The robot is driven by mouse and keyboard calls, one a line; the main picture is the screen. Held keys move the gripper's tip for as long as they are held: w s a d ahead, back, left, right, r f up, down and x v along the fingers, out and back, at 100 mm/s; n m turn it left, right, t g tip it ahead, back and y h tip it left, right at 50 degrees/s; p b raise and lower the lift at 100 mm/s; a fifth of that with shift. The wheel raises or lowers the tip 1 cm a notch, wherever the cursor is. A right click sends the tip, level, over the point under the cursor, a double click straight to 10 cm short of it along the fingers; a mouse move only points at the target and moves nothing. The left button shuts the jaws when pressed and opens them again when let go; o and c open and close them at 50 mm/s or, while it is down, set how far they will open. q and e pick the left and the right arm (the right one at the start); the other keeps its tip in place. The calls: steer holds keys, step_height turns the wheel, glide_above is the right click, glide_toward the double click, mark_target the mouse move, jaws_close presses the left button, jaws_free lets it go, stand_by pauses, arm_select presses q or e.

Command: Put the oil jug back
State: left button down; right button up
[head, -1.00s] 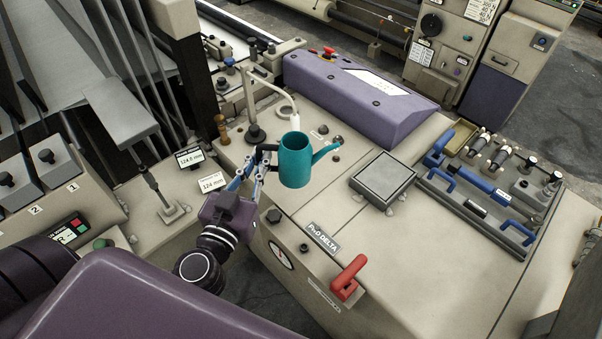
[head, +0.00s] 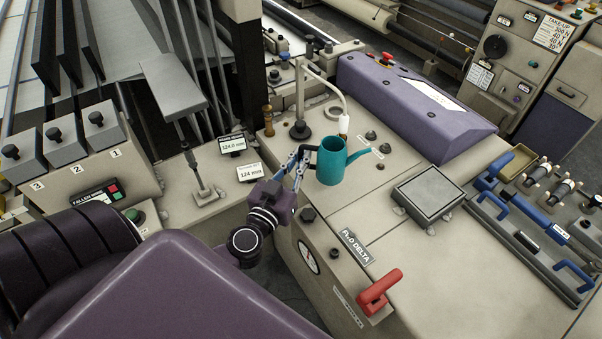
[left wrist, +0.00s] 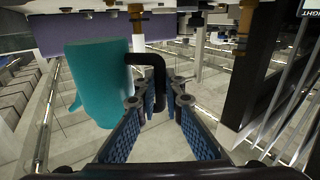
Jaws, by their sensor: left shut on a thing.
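The oil jug (head: 331,165) is a teal can with a long spout pointing right and a black handle on its left. It appears upright over the front of the cream machine top (head: 352,212); I cannot tell how large any gap below it is. My left gripper (head: 304,157) comes from the left and is shut on the handle. In the left wrist view the jug (left wrist: 98,92) is at the left, and its black handle (left wrist: 158,85) reaches between the fingers of the gripper (left wrist: 153,106). My right gripper is out of view.
A thin stand with a curved white-tipped tube (head: 343,124) is just behind the jug. A dark square pad (head: 428,195), a red lever (head: 379,290) and a rack with blue handles (head: 525,228) are to the right. A purple housing (head: 415,100) stands behind. Two small displays (head: 240,158) are left.

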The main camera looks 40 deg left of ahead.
arm_select(q)
steer(key=shift+f+b, duration=1.4)
steer(key=shift+f, duration=1)
steer(key=c, duration=2)
jaws_free()
steer(key=shift+f, duration=0.15)
steer(key=shift+c, duration=0.2)
steer(key=shift+s, duration=0.1)
steer(key=s+d+b, duration=0.2)
steer(key=s, duration=0.9)
steer(key=shift+s+d, duration=0.15)
steer(key=shift+s, duration=0.15)
steer(key=shift+s, duration=0.1)
